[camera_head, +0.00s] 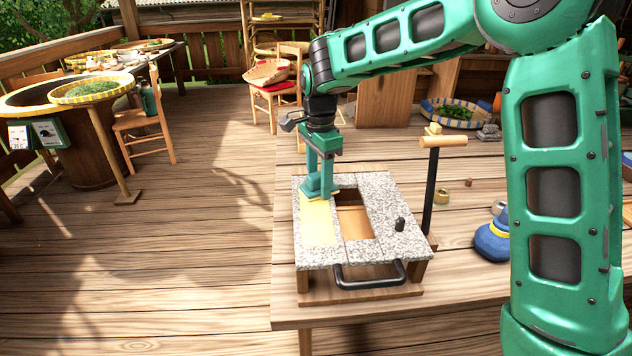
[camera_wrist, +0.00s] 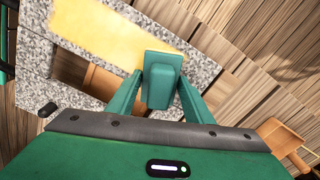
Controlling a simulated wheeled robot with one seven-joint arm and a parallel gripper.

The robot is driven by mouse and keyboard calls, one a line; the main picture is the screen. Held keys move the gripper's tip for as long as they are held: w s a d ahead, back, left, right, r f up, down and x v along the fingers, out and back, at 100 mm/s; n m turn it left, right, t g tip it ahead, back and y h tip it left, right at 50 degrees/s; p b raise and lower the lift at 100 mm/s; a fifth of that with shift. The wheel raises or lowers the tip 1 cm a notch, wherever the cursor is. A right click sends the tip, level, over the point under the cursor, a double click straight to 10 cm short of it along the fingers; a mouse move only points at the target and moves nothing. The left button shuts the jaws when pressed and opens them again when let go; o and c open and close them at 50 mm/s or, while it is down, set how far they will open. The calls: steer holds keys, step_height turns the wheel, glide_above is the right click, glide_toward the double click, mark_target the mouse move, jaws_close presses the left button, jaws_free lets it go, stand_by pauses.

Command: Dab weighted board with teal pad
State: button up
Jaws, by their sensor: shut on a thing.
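My gripper (camera_head: 321,168) is shut on a teal pad (camera_head: 320,188) above the left part of a speckled grey stone board. In the wrist view the teal pad (camera_wrist: 161,78) sits between the fingers of my gripper (camera_wrist: 158,90). The weighted board (camera_head: 382,187) lies on a wooden frame on the table, with a rectangular opening in its middle. A pale yellow panel (camera_head: 319,226) fills its left part; it also shows in the wrist view (camera_wrist: 105,30). The pad is at the panel's far end; I cannot tell whether it touches. A small dark knob (camera_head: 400,224) stands on the board.
A black handle (camera_head: 368,279) projects at the board's near edge. A black post with a wooden crossbar (camera_head: 432,170) stands close on its right. A blue and yellow object (camera_head: 493,238) stands farther right on the table (camera_head: 461,285). Open floor lies left.

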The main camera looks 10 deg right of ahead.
steer(key=shift+d, duration=0.55)
steer(key=shift+a, duration=0.1)
steer(key=shift+a, duration=0.85)
steer(key=shift+d, duration=0.1)
steer(key=shift+d, duration=0.85)
steer(key=shift+a, duration=0.15)
steer(key=shift+a, duration=0.8)
steer(key=shift+d, duration=0.2)
